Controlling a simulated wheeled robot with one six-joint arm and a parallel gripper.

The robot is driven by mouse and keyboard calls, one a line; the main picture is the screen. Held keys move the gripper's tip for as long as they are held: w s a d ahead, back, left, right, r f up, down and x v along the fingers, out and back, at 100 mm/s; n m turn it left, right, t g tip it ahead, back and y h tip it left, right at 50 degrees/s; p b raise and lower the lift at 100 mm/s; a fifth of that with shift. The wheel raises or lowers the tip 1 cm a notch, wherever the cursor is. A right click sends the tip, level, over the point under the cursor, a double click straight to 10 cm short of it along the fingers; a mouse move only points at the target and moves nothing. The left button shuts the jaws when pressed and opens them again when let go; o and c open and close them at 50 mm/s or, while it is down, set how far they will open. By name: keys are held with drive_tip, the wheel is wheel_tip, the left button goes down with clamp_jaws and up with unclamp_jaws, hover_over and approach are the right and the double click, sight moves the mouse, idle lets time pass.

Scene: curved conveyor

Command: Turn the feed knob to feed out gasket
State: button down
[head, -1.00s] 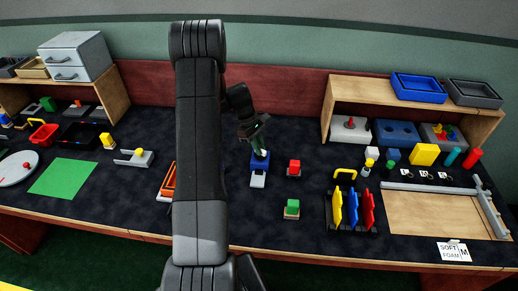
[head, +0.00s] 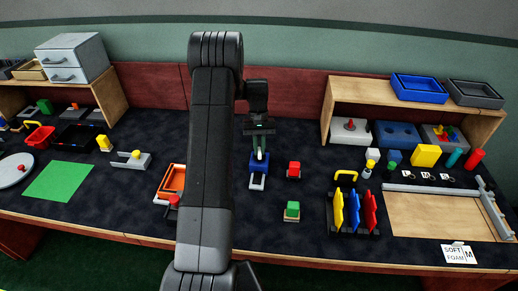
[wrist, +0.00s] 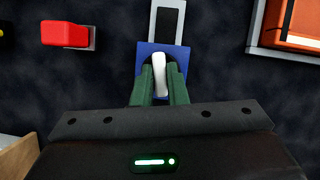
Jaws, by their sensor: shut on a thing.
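The feeder is a small blue block (head: 254,168) near the middle of the table. In the wrist view the blue block (wrist: 178,56) has a light frame (wrist: 155,22) with a dark middle extending from it. A white knob (wrist: 160,72) stands on the block between my green fingers. My gripper (wrist: 160,90) is shut on this knob, with a finger on each side. In the head view my gripper (head: 260,152) comes down over the block from behind and hides part of it. No separate gasket can be made out clearly.
A red block (head: 294,169) and a green block (head: 292,210) stand right of the feeder. An orange tray (head: 172,181) lies left, partly behind my arm. A rack of coloured panels (head: 354,212) stands further right. Dark table around the feeder is clear.

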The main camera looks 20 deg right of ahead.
drive_tip(key=shift+d+m+y, duration=0.1)
drive_tip(key=shift+m+y, duration=0.2)
drive_tip(key=shift+m, duration=0.7)
drive_tip(key=shift+r, duration=0.1)
drive_tip(key=c, duration=1.4)
unclamp_jaws()
drive_tip(key=shift+c, duration=0.2)
drive_tip(key=b+v, duration=0.1)
drive_tip(key=v, duration=1.2)
drive_tip(key=shift+d+r, duration=0.2)
drive_tip(key=shift+r, duration=0.15)
drive_tip(key=shift+s, duration=0.1)
drive_tip(key=x, duration=1.4)
drive_tip(key=shift+w+a+p, duration=0.15)
drive_tip(key=shift+w+p, duration=0.1)
drive_tip(key=shift+p, duration=0.1)
